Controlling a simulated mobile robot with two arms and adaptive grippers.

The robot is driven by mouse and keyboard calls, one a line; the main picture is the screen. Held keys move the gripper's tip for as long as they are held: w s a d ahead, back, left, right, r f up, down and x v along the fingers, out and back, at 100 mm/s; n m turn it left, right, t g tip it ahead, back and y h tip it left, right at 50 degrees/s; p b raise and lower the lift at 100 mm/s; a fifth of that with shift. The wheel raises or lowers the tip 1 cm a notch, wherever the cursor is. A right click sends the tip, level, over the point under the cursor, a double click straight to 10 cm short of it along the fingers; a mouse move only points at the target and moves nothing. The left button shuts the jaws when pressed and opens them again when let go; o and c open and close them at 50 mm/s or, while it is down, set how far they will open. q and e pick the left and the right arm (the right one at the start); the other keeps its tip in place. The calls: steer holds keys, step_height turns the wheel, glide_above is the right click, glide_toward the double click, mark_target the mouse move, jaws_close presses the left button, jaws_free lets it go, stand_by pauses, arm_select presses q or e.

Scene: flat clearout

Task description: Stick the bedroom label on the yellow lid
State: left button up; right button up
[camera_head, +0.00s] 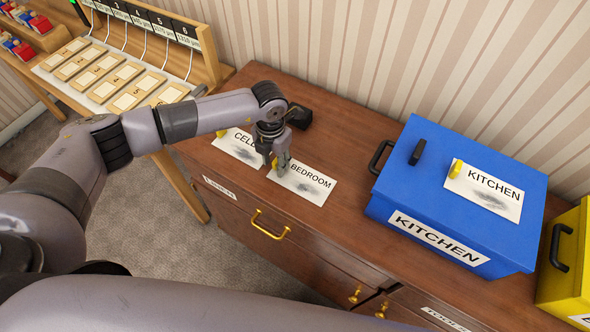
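The bedroom label (305,183) is a white card lying flat on the brown dresser top. My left gripper (279,165) points down at its left end, over or touching it; its fingers hide that end, and I cannot tell whether they are closed on anything. The yellow box (569,262) stands at the right edge, cut off by the frame, with a black handle (558,247) on its side. Only a sliver of its yellow lid (583,215) shows. My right gripper is out of view.
A cellar label (238,147), partly hidden, lies left of the bedroom label. The blue box (455,215) stands between my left gripper and the yellow box, with a kitchen label (484,190) on its lid. The dresser top (345,150) is bare before the blue box.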

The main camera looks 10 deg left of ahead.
arm_select(q)
steer(key=shift+f, duration=0.25)
steer(key=shift+c, duration=0.5)
jaws_close()
